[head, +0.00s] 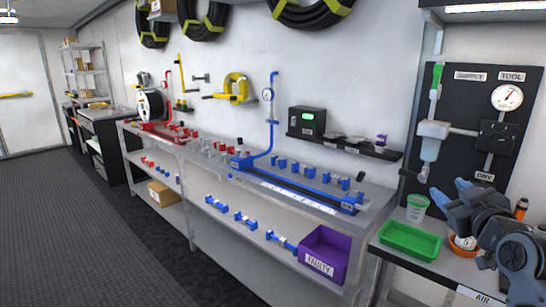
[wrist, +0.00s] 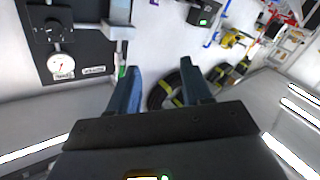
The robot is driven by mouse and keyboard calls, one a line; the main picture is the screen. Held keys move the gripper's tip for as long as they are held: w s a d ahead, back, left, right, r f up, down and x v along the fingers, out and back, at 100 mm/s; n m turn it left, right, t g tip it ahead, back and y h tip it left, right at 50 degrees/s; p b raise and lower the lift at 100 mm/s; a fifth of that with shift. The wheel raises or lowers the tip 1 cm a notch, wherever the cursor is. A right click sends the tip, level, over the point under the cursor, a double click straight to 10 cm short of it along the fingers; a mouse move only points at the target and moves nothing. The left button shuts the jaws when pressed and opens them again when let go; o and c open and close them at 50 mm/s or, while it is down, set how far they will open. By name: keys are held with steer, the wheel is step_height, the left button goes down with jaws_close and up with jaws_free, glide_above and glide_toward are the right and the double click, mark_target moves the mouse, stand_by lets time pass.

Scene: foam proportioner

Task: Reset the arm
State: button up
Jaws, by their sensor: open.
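My gripper (head: 466,189) is at the right of the head view, raised above the small bench with the green tray and in front of the black tool panel. Its two blue fingers are apart with nothing between them. In the wrist view my gripper (wrist: 158,82) also shows open and empty. That view looks past the fingers at the wall, with a gauge (wrist: 61,65) on the black panel at the left and coiled hoses (wrist: 165,92) beyond the fingers.
A green tray (head: 410,239) and a clear cup with a green rim (head: 417,207) stand on the right bench below my arm. An orange-topped bottle (head: 521,208) is close by. A purple bin (head: 322,256) sits on the long bench's lower shelf. The floor (head: 70,230) at left is clear.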

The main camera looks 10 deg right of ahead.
steer(key=s+a+f+m+g, duration=0.1)
steer(key=s+a+f, duration=0.7)
steer(key=s+f, duration=0.15)
steer(key=s+a+f+m, duration=0.2)
steer(key=s+a+f, duration=0.6)
steer(key=s, duration=0.3)
steer(key=s+a+r+y, duration=0.1)
steer(key=s+a, duration=0.1)
steer(key=s, duration=0.7)
steer(key=s+a+r+g+y, duration=0.1)
steer(key=s+a, duration=0.1)
steer(key=s, duration=0.7)
steer(key=s+a+r+y, duration=0.1)
steer(key=s+a, duration=0.1)
steer(key=s, duration=0.7)
steer(key=shift+a+r+n+y, duration=0.25)
steer(key=shift+a+n+y, duration=0.05)
steer(key=shift+a, duration=0.1)
